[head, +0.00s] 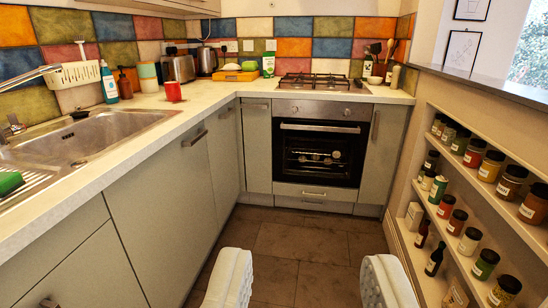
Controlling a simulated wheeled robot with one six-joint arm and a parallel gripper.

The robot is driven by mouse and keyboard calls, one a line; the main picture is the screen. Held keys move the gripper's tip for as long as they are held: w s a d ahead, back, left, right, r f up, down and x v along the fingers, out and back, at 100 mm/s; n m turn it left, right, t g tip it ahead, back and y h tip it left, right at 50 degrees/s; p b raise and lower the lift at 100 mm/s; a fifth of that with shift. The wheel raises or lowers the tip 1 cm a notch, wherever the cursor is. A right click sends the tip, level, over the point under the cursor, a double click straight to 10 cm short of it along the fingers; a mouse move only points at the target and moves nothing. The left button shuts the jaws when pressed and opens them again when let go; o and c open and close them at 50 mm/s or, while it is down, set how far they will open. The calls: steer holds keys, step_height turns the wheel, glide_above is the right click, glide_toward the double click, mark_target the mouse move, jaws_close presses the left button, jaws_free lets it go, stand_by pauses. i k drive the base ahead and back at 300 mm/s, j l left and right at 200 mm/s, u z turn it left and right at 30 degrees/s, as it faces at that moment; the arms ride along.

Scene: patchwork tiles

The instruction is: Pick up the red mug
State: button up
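The red mug (173,92) stands upright on the left countertop (130,140), near its front edge, in front of the toaster. My gripper (308,285) shows as two pale ribbed fingers at the bottom of the view, spread wide apart with only floor tiles between them. It is open and empty, and far from the mug, which is up and to the left across the kitchen.
A steel sink (80,140) lies left of the mug. A teal bottle (109,84), an amber bottle (124,84), a canister (147,77) and a toaster (178,67) stand nearby. Jar-filled shelves (440,215) line the right wall. The floor (285,245) ahead is clear up to the oven (317,150).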

mark_target(172, 88)
steer(key=i+z, duration=0.1)
steer(key=i, duration=1.6)
steer(key=i+j+u, duration=0.1)
steer(key=i+u, duration=0.4)
steer(key=i, duration=0.35)
steer(key=i+l+u, duration=0.25)
steer(key=i+u, duration=0.2)
steer(key=i, duration=0.4)
steer(key=i+l+u, duration=0.1)
steer(key=i+u, duration=0.35)
